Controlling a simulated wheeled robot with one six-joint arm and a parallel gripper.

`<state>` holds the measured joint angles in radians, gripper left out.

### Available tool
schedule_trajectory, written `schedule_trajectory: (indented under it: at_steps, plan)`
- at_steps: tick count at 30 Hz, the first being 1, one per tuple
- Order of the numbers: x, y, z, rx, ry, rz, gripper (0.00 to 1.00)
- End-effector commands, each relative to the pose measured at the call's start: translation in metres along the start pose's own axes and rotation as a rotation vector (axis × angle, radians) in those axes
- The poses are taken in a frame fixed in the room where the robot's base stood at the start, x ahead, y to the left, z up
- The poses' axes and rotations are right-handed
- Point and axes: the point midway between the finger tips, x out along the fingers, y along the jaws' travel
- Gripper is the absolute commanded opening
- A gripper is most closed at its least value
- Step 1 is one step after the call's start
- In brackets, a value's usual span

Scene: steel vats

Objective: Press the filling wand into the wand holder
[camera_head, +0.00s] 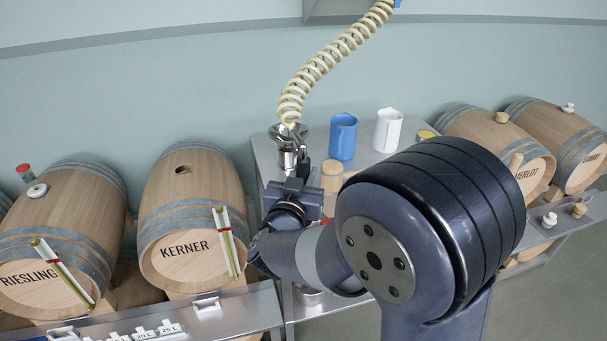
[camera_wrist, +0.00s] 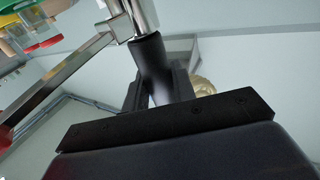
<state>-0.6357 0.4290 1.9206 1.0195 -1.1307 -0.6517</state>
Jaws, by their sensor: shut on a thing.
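The filling wand (camera_head: 287,157) is a shiny metal piece at the lower end of the cream coiled hose (camera_head: 318,68), over the steel table. I cannot pick out the wand holder for certain in either view. My arm hides much of the table, and the wand's far end is not clear.
A blue jug (camera_head: 343,137) and a white jug (camera_head: 388,130) stand on the steel table (camera_head: 262,150). A wooden cylinder (camera_head: 332,176) is close right of my gripper. The Kerner barrel (camera_head: 190,210) and Riesling barrel (camera_head: 65,225) lie left, the Merlot barrel (camera_head: 500,145) right.

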Motion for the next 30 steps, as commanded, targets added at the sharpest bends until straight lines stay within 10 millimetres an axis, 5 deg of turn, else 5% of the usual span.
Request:
schedule_trajectory:
  at_steps: [30]
  plan:
    - [-0.002,0.0,0.051,0.001,0.002,0.0,0.0]
